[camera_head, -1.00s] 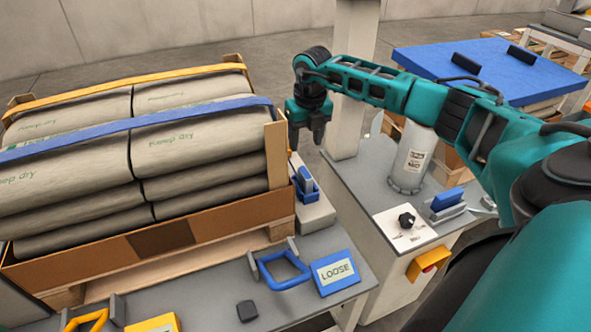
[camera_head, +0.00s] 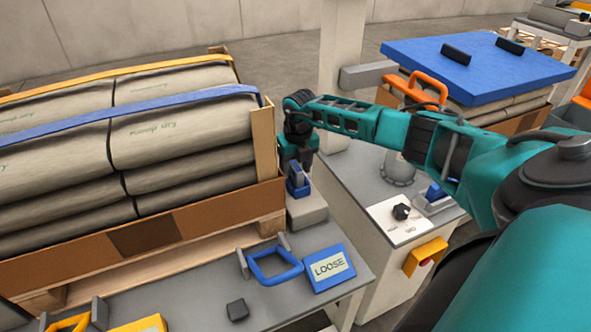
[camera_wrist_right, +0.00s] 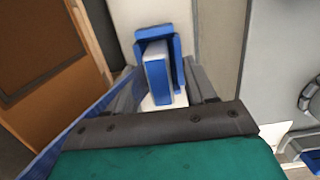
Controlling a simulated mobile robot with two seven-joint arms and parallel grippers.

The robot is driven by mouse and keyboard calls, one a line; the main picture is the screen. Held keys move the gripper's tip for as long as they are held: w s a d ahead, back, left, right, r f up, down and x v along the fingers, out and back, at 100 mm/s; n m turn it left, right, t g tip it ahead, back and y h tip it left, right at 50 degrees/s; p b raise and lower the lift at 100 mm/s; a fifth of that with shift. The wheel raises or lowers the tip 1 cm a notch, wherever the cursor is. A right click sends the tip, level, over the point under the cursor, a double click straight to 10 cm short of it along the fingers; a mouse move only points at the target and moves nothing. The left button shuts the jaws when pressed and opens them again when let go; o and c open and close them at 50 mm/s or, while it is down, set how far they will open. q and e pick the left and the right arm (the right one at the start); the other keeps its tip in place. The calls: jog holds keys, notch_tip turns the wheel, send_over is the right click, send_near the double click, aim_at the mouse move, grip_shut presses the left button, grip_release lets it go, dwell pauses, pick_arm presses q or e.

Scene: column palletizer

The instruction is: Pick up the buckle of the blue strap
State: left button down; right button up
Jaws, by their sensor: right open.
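The blue strap (camera_head: 130,114) runs over the grey-brown sacks and down their right end; it also shows in the right wrist view (camera_wrist_right: 68,132). Its blue buckle (camera_head: 298,182) stands upright in a holder on a light grey block beside the pallet. In the right wrist view the buckle (camera_wrist_right: 157,76) appears between my fingers, with a blue bracket behind it. My right gripper (camera_head: 298,168) is open and points down directly over the buckle. I cannot tell whether the fingers touch it. My left gripper is not in view.
A wooden post (camera_head: 263,145) stands close left of my right gripper. A blue handle (camera_head: 275,265) and a LOOSE sign (camera_head: 330,267) sit on the front bench. A grey cabinet (camera_head: 385,215) with a knob stands to the right.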

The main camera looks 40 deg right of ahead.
grip_shut()
dwell(0.5)
jog(key=shift+r, duration=0.1)
